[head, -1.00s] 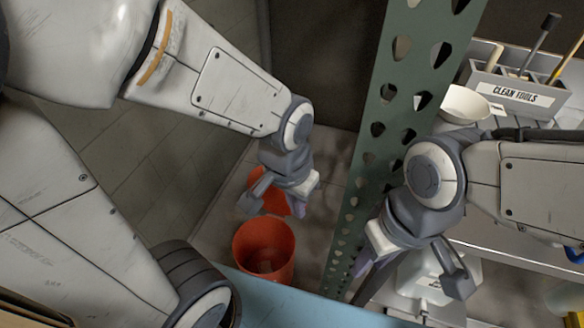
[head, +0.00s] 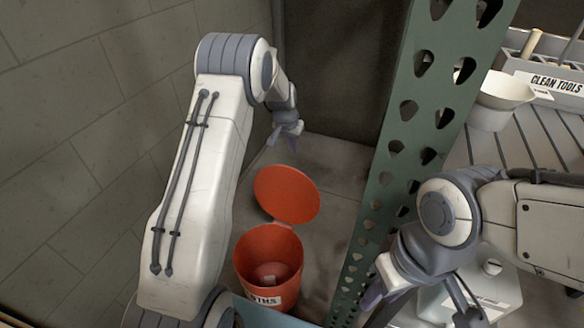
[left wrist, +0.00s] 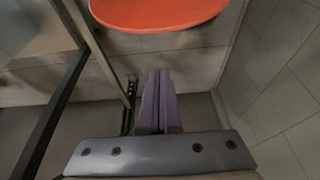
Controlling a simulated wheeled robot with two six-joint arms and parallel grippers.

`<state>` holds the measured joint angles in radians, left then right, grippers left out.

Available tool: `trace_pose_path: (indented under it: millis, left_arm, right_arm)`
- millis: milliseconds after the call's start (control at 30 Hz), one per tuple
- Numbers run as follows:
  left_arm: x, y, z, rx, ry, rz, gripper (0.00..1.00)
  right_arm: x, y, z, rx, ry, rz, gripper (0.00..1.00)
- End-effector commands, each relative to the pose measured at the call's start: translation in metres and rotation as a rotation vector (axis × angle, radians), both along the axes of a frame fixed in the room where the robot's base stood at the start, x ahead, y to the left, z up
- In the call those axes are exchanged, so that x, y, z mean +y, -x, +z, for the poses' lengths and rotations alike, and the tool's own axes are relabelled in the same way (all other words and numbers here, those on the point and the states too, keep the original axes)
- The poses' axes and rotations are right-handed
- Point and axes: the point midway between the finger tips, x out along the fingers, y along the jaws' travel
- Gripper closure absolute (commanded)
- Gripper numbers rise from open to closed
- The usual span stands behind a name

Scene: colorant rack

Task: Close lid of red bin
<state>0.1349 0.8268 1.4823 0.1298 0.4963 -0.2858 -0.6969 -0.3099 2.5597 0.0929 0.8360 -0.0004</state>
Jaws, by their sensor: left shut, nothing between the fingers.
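The red bin (head: 262,262) stands on the floor, and its round red lid (head: 287,194) is open, tipped up at the bin's far side. Something small and pale lies inside the bin. My left gripper (head: 283,143) is beyond the lid, shut and empty, apart from it in the head view. In the left wrist view its shut fingers (left wrist: 158,100) point toward the lid (left wrist: 158,12), whose edge shows at the top. My right gripper (head: 412,308) hangs at the lower right, away from the bin; its fingers appear spread with nothing between them.
A green perforated post (head: 410,140) rises right of the bin. A tiled wall (head: 60,130) is on the left. At right are a clean tools box (head: 555,85), a white bowl (head: 507,88) and a pale jug (head: 490,290). Floor right of the lid is clear.

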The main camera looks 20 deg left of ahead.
Motion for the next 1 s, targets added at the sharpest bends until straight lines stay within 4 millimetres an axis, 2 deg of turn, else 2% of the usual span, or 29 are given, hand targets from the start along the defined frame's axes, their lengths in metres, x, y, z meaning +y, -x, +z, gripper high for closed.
trace_pose_path:
  millis: [100, 267, 767, 1000]
  left_arm:
    - [0.006, -0.016, -0.012, -0.009, 0.000, -0.003, 1.00]
    - [0.008, -0.024, -0.025, -0.012, 0.000, -0.006, 1.00]
    - [0.006, -0.054, -0.110, -0.011, 0.000, -0.007, 1.00]
    - [0.007, -0.033, -0.107, -0.013, 0.000, -0.006, 1.00]
  right_arm:
    - [0.000, 0.000, 0.000, 0.000, 0.000, 0.000, 0.62]
    - [0.000, 0.000, -0.003, 0.000, 0.000, 0.000, 0.62]
    - [0.000, 0.000, -0.023, 0.000, 0.000, 0.000, 0.62]
    - [0.000, 0.000, -0.024, 0.000, 0.000, 0.000, 0.62]
